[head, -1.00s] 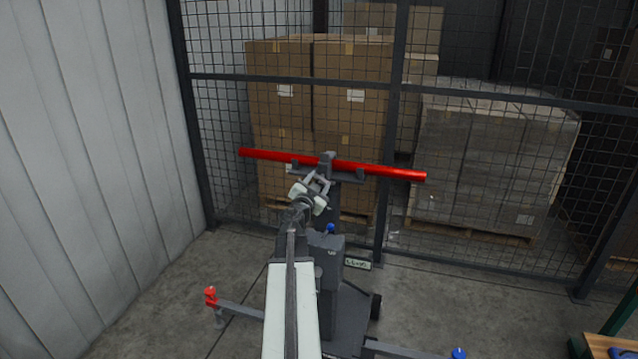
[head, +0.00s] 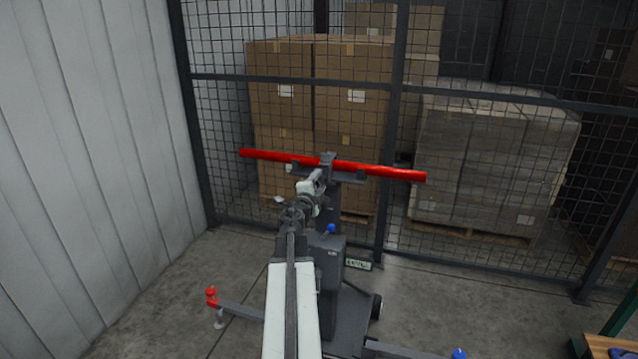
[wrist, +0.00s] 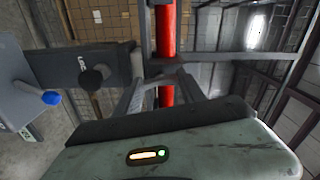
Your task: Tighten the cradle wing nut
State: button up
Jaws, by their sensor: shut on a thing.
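The red bar (head: 385,172) lies across the dark cradle (head: 326,160) at the top of the grey lift stand. The red bar (wrist: 165,30) also shows in the wrist view, running up the picture behind the cradle. My gripper (head: 319,175) is at the near side of the cradle, just below the bar. In the wrist view my gripper (wrist: 155,78) has its two fingers closed in at the cradle. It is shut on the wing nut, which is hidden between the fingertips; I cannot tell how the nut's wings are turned.
The stand has a blue knob (head: 331,229) and legs with a red-topped foot (head: 211,294) and a blue-topped foot (head: 459,354). A mesh fence (head: 480,95) stands close behind, with stacked boxes (head: 285,90) beyond. A pale wall (head: 90,150) is at left.

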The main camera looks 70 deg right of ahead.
jog(key=shift+m, duration=0.6)
jog(key=o, duration=1.4)
jog(key=shift+c, duration=0.2)
